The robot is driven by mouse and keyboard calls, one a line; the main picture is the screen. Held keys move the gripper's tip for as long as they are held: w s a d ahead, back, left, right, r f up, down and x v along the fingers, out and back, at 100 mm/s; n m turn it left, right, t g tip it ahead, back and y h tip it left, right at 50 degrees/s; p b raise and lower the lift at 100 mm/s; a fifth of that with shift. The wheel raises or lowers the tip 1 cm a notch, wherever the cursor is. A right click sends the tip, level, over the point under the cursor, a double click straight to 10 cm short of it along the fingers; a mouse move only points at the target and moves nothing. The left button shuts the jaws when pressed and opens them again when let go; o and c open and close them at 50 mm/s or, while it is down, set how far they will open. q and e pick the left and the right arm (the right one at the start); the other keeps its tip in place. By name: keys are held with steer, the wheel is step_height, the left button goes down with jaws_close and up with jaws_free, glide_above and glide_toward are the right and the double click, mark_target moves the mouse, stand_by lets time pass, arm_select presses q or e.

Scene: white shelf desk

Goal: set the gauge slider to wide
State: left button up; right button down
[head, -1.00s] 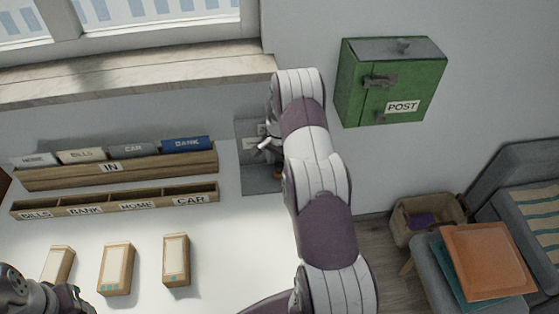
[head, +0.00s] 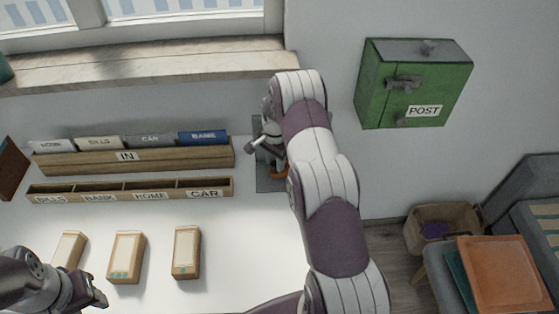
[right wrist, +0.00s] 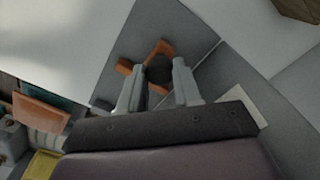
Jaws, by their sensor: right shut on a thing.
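The gauge is a grey panel (head: 266,182) at the back of the desk, right of the wooden racks, partly hidden by my right arm. An orange part (head: 279,172) shows low on it. In the right wrist view the orange slider (right wrist: 126,67) has a dark round knob (right wrist: 158,70). My right gripper (right wrist: 160,76) is shut on this knob, one finger on each side. In the head view my right gripper (head: 264,146) is over the panel. Its scale marks cannot be read. My left gripper (head: 97,295) is empty at the lower left; its jaw opening is unclear.
A labelled IN rack (head: 130,158) holds several folders. A low sorter (head: 130,190) stands in front of it. Several small boxes (head: 186,253) are on the white desk. A green POST box (head: 415,85) hangs on the wall at right. The desk's front middle is clear.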

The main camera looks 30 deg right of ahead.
steer(key=c, duration=0.8)
jaws_free()
steer(key=shift+r, duration=0.1)
steer(key=shift+r, duration=0.35)
step_height(320, 180, up, 12)
steer(key=shift+f+b, duration=0.1)
steer(key=shift+b, duration=0.5)
